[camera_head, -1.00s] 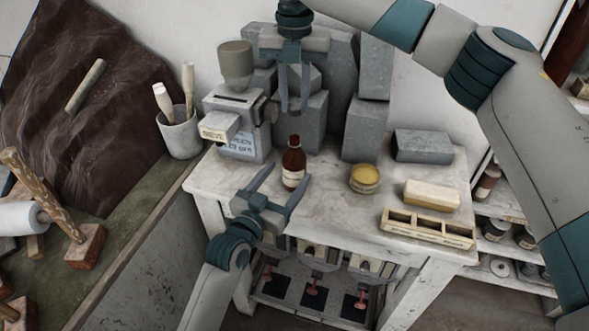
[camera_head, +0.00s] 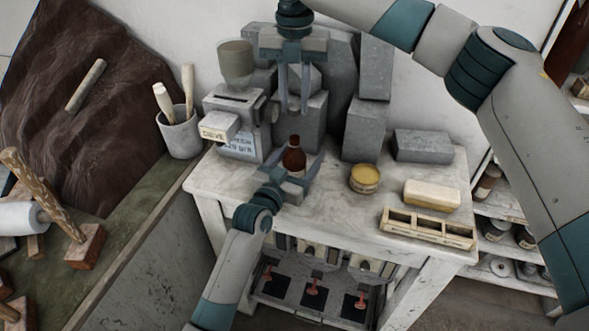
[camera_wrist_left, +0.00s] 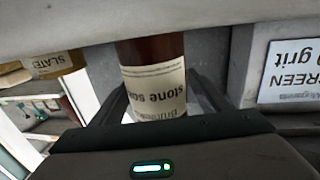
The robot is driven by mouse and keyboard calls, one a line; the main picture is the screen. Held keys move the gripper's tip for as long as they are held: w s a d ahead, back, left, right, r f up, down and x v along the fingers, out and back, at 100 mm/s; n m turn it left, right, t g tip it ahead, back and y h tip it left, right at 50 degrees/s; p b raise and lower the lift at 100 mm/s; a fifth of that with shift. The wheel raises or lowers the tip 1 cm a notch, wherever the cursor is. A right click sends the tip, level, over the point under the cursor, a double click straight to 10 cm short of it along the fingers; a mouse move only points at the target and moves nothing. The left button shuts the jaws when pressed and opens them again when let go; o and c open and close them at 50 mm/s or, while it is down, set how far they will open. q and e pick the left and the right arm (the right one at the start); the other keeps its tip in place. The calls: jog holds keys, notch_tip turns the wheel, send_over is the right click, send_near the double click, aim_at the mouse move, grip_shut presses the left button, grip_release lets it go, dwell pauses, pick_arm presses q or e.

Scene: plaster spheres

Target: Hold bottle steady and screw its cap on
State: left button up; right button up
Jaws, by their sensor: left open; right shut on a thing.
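The brown bottle (camera_head: 293,157) with a pale label stands upright on the white worktable. My left gripper (camera_head: 294,168) is open, low at the bottle, with a finger on each side. In the wrist view its fingers (camera_wrist_left: 160,96) flank the label; contact cannot be made out. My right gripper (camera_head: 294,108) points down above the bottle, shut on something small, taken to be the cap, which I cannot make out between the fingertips. A gap separates its fingertips from the bottle's top.
A grey machine (camera_head: 236,135) with a hopper stands left of the bottle, close to my grippers. Grey stone blocks (camera_head: 362,128) stand behind. A yellow-topped tin (camera_head: 365,178), a cream block (camera_head: 432,194) and a divided wooden tray (camera_head: 428,229) lie to the right.

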pick_arm(q)
jog(key=c, duration=1.6)
pick_arm(e)
send_over(294, 137)
jog(key=shift+f, duration=2.5)
jog(key=shift+f, duration=0.1)
jog(key=shift+f, duration=0.75)
jog(key=shift+f, duration=0.6)
